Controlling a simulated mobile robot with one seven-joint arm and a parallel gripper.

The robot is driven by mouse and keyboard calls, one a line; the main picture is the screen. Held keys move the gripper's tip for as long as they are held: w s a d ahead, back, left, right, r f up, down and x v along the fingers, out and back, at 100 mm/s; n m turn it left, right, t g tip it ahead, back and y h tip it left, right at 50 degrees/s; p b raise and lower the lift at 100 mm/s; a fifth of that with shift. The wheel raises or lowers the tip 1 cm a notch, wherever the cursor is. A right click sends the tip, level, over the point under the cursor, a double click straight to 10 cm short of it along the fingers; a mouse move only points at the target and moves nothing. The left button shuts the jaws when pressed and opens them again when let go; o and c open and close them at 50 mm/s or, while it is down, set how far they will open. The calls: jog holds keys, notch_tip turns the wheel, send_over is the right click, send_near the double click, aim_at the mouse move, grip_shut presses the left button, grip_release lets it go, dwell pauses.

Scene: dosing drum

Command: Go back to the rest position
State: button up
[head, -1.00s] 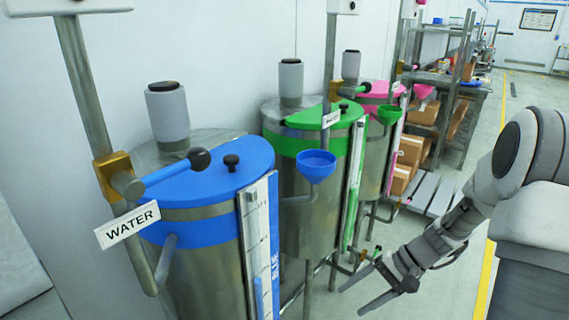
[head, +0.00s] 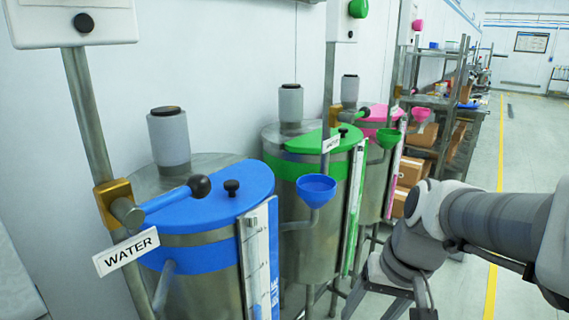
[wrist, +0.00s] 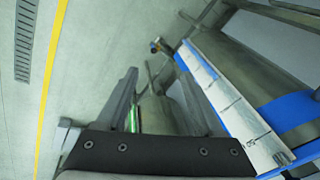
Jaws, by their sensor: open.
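My gripper (wrist: 158,85) shows in the wrist view with its two fingers spread apart and nothing between them. In the wrist view this scale (wrist: 228,105) lies to the right of my gripper. The green-lidded drum (head: 305,165) and the pink-lidded drum (head: 378,128) stand behind it in a row.
A blue funnel (head: 316,187) and a green funnel (head: 388,138) stick out on the drums' aisle side. A WATER sign (head: 126,251) hangs on the near pipe. Shelves with boxes (head: 425,134) stand farther back. The floor by the yellow line (head: 492,240) is clear.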

jog(key=s+r+n+t+h, duration=0.2)
jog(key=s+r+t, duration=0.2)
jog(key=s+r, duration=0.25)
notch_tip(320, 180, up, 15)
jog(key=p, duration=1.6)
jog(key=shift+d, duration=0.2)
jog(key=shift+r, duration=0.1)
